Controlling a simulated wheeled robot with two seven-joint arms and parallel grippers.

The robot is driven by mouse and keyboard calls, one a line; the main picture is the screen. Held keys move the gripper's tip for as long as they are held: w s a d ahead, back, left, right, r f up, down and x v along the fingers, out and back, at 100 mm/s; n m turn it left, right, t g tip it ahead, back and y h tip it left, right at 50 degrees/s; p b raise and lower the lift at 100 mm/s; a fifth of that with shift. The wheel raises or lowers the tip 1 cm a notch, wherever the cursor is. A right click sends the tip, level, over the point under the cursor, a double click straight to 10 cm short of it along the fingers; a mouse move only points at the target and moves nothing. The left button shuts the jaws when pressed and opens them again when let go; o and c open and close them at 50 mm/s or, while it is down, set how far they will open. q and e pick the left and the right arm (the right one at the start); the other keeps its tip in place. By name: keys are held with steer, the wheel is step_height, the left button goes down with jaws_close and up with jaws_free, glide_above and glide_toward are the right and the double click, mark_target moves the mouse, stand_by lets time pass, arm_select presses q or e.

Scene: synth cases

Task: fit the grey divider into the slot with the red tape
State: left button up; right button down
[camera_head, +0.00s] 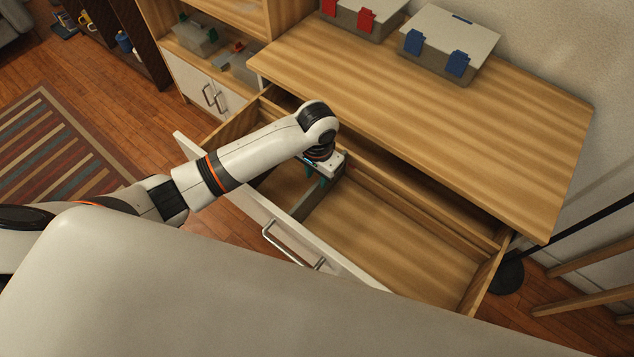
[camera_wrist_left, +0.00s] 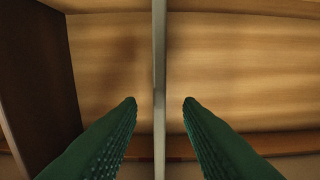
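The grey divider (camera_head: 302,207) stands on edge across the inside of the open drawer (camera_head: 385,235). In the left wrist view it is a thin grey strip (camera_wrist_left: 160,95) running through the middle of the picture. My left gripper (camera_head: 319,181) is down in the drawer over the divider. Its green fingers (camera_wrist_left: 159,102) are open, one on each side of the divider, with a gap on both sides. My right gripper is not in view.
The wooden top (camera_head: 430,110) overhangs the drawer's back. On it stand a grey box with red clips (camera_head: 362,20) and one with blue clips (camera_head: 450,42). The drawer front (camera_head: 240,185) has a metal handle (camera_head: 290,248). The drawer's right part is empty.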

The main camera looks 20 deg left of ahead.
arm_select(q)
steer(key=shift+r, duration=1.35)
